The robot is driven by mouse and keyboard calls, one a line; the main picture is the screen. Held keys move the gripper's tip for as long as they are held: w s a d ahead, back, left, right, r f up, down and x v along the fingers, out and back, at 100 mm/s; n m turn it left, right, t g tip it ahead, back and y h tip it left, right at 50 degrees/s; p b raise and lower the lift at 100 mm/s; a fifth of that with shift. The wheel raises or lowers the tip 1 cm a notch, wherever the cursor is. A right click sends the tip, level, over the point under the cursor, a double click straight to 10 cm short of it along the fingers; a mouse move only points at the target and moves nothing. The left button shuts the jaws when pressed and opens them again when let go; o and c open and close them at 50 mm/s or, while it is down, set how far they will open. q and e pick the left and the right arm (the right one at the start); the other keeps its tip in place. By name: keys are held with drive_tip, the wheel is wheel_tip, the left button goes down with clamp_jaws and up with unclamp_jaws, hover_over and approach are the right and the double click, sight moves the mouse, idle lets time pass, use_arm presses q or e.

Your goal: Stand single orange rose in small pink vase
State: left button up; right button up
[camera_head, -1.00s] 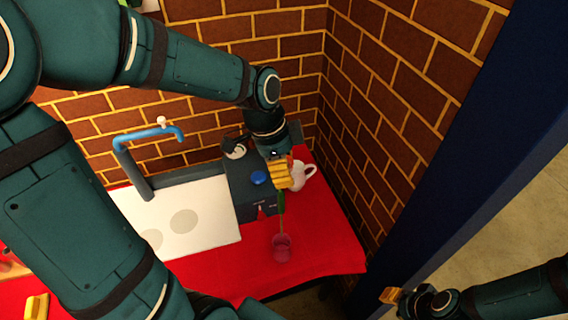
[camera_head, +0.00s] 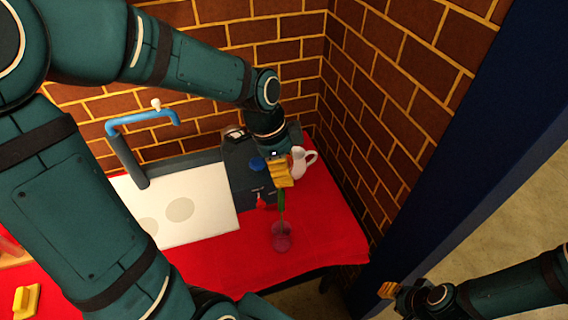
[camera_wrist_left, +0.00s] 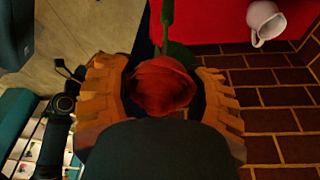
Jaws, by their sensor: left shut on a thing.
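The orange rose (camera_wrist_left: 160,85) sits between the yellow fingers of my left gripper (camera_head: 281,173), bloom at the fingers in the left wrist view. My left gripper (camera_wrist_left: 163,90) is shut on it. In the head view its green stem (camera_head: 282,205) hangs nearly upright below the fingers. The small pink vase (camera_head: 282,242) stands on the red table directly below. The stem's lower end meets the vase mouth; I cannot tell how deep it reaches. My right gripper (camera_head: 387,290) is at the lower right, away from the table; its opening is unclear.
A white pitcher (camera_head: 299,163) stands just behind my left gripper. A dark box with a blue top part (camera_head: 257,164) is left of it. A white sink board (camera_head: 205,215) with a blue tap (camera_head: 145,116) lies further left. Brick walls close the back and right.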

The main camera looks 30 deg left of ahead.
use_arm(q)
drive_tip(key=shift+f+b, duration=1.05)
drive_tip(key=shift+f, duration=0.45)
drive_tip(key=shift+f+b, duration=0.95)
drive_tip(key=shift+f, duration=0.25)
drive_tip(key=shift+f+b, duration=0.45)
drive_tip(key=shift+f, duration=0.05)
drive_tip(key=o, duration=1.3)
